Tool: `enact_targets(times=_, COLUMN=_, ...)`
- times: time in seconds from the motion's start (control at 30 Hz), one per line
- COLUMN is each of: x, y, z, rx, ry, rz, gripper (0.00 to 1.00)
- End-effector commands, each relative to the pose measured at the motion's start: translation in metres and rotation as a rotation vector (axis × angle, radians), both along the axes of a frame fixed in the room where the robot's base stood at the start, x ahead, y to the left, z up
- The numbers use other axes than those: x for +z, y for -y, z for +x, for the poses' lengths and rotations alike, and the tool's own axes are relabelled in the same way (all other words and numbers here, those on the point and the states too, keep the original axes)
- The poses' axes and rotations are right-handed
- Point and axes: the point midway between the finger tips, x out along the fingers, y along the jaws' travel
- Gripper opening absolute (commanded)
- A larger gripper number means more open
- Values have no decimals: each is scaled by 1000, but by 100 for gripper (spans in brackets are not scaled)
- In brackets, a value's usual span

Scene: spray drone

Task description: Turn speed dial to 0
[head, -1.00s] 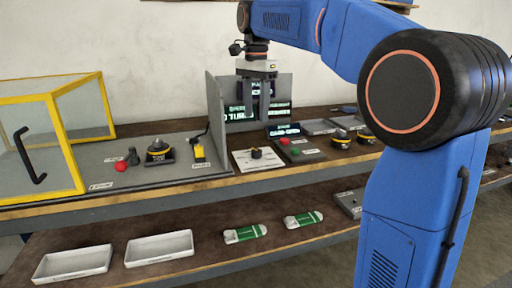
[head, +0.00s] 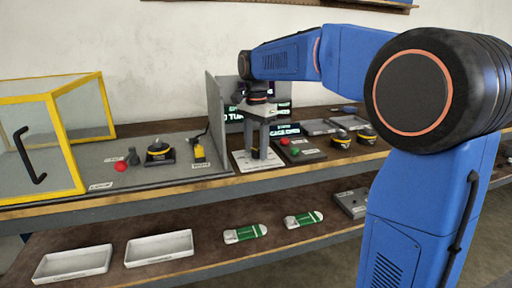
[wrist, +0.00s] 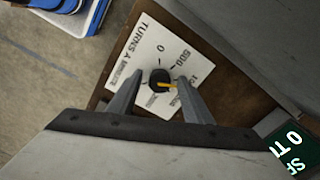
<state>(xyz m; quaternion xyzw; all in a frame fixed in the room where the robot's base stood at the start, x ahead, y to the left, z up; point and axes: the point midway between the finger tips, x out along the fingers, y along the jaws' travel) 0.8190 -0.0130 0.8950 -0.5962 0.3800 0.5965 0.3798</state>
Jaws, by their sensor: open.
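The speed dial (wrist: 155,82) is a black knob with a yellow pointer on a white plate (wrist: 145,52) marked "TURNS A MINUTE". In the wrist view its pointer aims right and slightly down, away from the 0 mark at the top of the scale. My gripper (wrist: 158,77) is open, with one finger on each side of the knob; I cannot tell whether either finger touches it. In the head view my gripper (head: 257,152) points down over the white plate (head: 240,162), and its fingers mostly hide the knob.
A dark screen (head: 284,131) stands behind the dial, and a grey partition (head: 214,115) stands left of it. A box with red and green buttons (head: 300,152) sits close on the right. A yellow-framed case (head: 60,130) is at far left.

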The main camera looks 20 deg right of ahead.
Motion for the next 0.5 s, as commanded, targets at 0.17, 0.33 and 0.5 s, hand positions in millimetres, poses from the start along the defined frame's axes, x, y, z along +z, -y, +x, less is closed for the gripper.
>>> enact_targets(times=0.17, x=0, y=0, z=0, rx=0, ry=0, rz=0, gripper=43)
enact_targets(times=0.33, x=0, y=0, z=0, rx=0, ry=0, rz=0, gripper=4)
enact_targets(times=0.5, x=0, y=0, z=0, rx=3, ry=0, rz=0, gripper=4)
